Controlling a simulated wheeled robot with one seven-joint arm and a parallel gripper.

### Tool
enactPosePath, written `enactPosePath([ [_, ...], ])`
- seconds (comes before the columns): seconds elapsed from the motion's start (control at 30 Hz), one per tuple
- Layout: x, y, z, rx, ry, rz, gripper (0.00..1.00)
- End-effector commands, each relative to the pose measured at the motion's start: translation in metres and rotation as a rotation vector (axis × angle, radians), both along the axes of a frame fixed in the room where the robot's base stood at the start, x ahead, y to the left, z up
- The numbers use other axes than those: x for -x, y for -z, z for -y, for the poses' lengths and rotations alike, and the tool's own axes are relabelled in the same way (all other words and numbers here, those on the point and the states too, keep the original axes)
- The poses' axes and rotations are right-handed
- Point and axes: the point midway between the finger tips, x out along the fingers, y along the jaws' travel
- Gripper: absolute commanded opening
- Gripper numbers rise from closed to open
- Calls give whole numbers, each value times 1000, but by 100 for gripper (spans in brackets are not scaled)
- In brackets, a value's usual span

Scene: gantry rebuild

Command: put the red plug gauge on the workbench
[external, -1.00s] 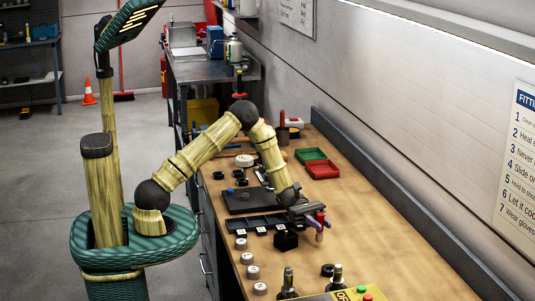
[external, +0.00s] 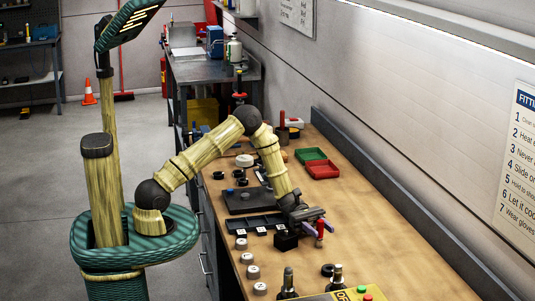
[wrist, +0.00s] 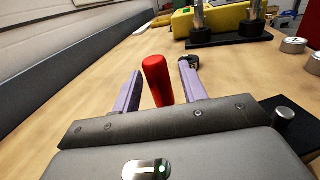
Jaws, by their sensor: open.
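The red plug gauge (external: 320,227) stands about upright at the workbench (external: 375,240), just beyond the black block. Its red handle also shows in the wrist view (wrist: 158,80), between my two purple fingers. My gripper (external: 318,229) is open around the handle, with a visible gap on each side in the wrist view (wrist: 160,84). The gauge's lower end is hidden behind my gripper in the wrist view. In the external view its lower end looks to be at the bench top, though contact is hard to tell.
A black block (external: 285,241) is close beside my gripper. Several grey-white round pieces (external: 253,272) line the front edge. Green (external: 310,154) and red (external: 323,170) trays lie farther back. A yellow box (external: 345,295) and dark upright tools are nearer. The bench's right side is clear.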

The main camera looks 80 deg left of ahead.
Motion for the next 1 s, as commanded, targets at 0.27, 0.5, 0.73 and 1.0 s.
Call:
enactPosePath([
  [0.27,6,1,-32,0,-5,1,42],
  [0.5,7,-46,-30,-2,0,6,42],
  [0.73,7,-70,-30,-1,0,2,42],
  [1.0,7,-72,-29,0,0,0,42],
])
